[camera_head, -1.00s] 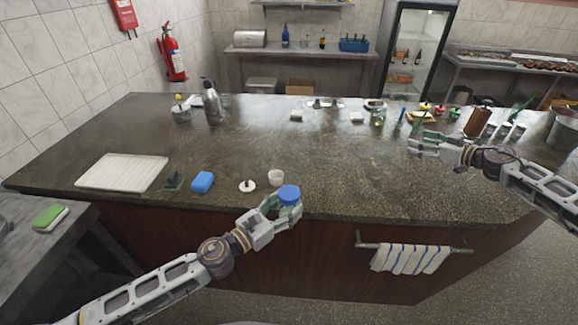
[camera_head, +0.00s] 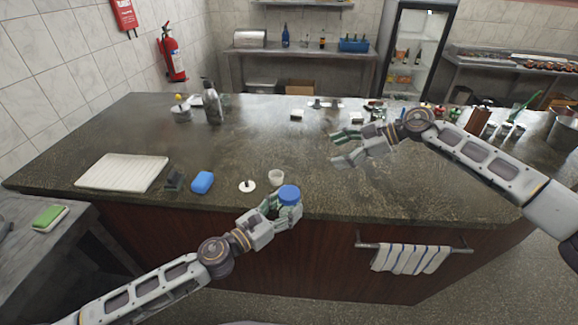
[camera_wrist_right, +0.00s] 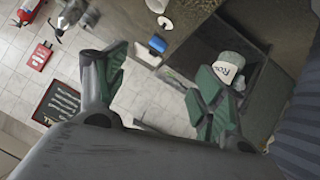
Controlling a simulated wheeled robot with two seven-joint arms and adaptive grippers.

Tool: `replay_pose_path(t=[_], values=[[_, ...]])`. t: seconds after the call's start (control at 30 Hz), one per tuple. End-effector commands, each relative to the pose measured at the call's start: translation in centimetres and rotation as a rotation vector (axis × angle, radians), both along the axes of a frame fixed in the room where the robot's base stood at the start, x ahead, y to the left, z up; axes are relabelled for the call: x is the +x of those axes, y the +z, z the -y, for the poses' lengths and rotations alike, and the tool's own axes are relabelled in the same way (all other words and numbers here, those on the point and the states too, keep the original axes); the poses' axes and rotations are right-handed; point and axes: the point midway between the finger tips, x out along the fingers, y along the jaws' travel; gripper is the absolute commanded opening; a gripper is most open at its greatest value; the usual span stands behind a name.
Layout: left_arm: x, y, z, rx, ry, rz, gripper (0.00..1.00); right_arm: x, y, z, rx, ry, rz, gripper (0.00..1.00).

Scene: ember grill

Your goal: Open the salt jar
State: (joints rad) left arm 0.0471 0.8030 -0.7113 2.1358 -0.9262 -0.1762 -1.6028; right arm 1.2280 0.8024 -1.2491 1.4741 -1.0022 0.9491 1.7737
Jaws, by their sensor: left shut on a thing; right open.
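The salt jar appears to be the small jar with a blue lid (camera_head: 289,194), held in front of the counter's near edge. The lid is on the jar and faces up. My left gripper (camera_head: 284,209) is shut around the jar's body below the lid, and its fingers hide most of that body. My right gripper (camera_head: 335,148) is open and empty above the counter, up and to the right of the jar in the head view. Its two spread fingers also show in the right wrist view (camera_wrist_right: 160,85), with nothing between them.
On the counter (camera_head: 250,140) near the jar are a white cup (camera_head: 276,177), a white disc with a dark knob (camera_head: 247,186) and a blue sponge (camera_head: 202,182). A white ridged board (camera_head: 122,172) lies further left. A striped towel (camera_head: 410,259) hangs on the front rail. The middle counter is clear.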

Motion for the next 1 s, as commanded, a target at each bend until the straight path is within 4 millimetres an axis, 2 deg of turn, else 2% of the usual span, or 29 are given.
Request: replay_pose_path(t=[0.03, 0.1, 0.4, 0.7, 1.0], values=[[0.0, 0.1, 0.0, -0.001, 0.000, 0.001, 0.00, -0.8, 0.3, -1.4, -0.027, 0.050, 0.012, 0.69], [0.0, 0.1, 0.0, -0.001, 0.000, 0.001, 0.00, -1.8, 0.3, -2.9, -0.069, 0.117, 0.025, 0.69], [0.0, 0.1, 0.0, -0.001, 0.000, 0.001, 0.00, -6.1, 0.6, -8.0, -0.269, 0.382, 0.095, 0.69], [0.0, 0.1, 0.0, -0.001, 0.000, 0.001, 0.00, -9.7, 1.2, -11.2, -0.492, 0.610, 0.175, 0.69], [0.0, 0.1, 0.0, -0.001, 0.000, 0.001, 0.00, -12.3, 2.4, -13.2, -0.743, 0.796, 0.261, 0.69]])
